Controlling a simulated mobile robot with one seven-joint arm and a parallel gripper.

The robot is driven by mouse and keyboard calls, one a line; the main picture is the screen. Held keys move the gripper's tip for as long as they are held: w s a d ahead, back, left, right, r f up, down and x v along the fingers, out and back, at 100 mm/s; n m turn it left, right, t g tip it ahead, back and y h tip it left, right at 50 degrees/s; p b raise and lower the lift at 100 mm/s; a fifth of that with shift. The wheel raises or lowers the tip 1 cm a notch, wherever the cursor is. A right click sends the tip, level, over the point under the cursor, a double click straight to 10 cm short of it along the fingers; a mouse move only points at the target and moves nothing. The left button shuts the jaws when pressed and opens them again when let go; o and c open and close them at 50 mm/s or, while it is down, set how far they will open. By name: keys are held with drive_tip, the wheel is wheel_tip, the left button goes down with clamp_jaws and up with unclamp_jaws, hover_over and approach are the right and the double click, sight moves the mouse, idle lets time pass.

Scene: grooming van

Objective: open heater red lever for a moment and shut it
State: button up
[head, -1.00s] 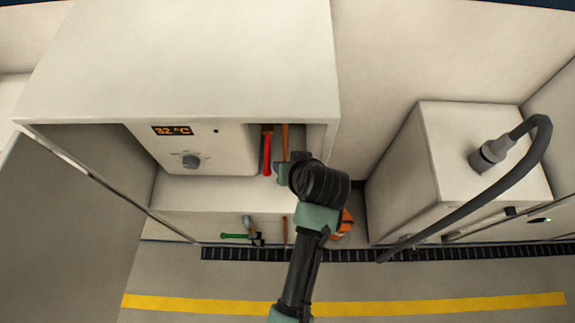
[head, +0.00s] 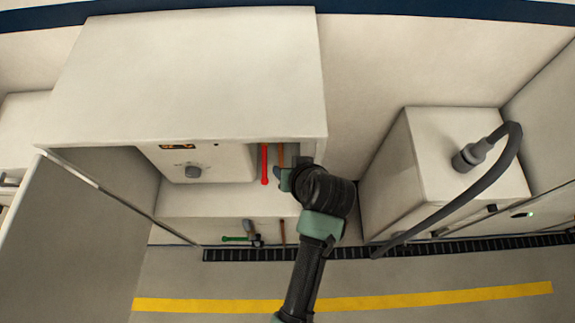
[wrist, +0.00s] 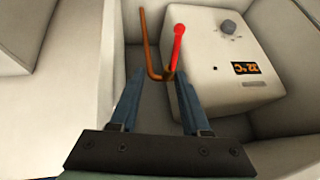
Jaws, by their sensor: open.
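The heater's red lever (head: 264,164) hangs beside the white heater box (head: 205,164) inside the open cabinet. In the wrist view the red lever (wrist: 178,48) lies beyond the fingertips, beside a copper pipe (wrist: 146,45). My gripper (head: 285,180) is at the cabinet opening, just right of and below the lever in the head view. In the wrist view my gripper (wrist: 158,82) is open, with its two fingers spread and nothing between them. The lever appears apart from the fingers. The heater's dial (wrist: 228,27) and temperature display (wrist: 245,68) show there too.
The cabinet's open door (head: 75,230) stands at the left. A green-handled valve (head: 235,239) sits on a lower pipe. A white cabinet (head: 430,175) with a grey hose (head: 460,200) stands at the right. The floor with a yellow stripe (head: 400,298) is clear.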

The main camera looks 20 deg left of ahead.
drive_tip(key=shift+s+d+r+p, duration=0.15)
drive_tip(key=shift+d+r+p, duration=0.1)
drive_tip(key=shift+r+p, duration=0.6)
drive_tip(key=shift+s+d+r+p, duration=0.2)
drive_tip(key=shift+r+p, duration=0.5)
drive_tip(key=shift+r, duration=0.15)
drive_tip(key=shift+s+d+r+p, duration=0.15)
drive_tip(key=shift+d+r+p, duration=0.1)
drive_tip(key=shift+r+p, duration=0.6)
idle(0.8)
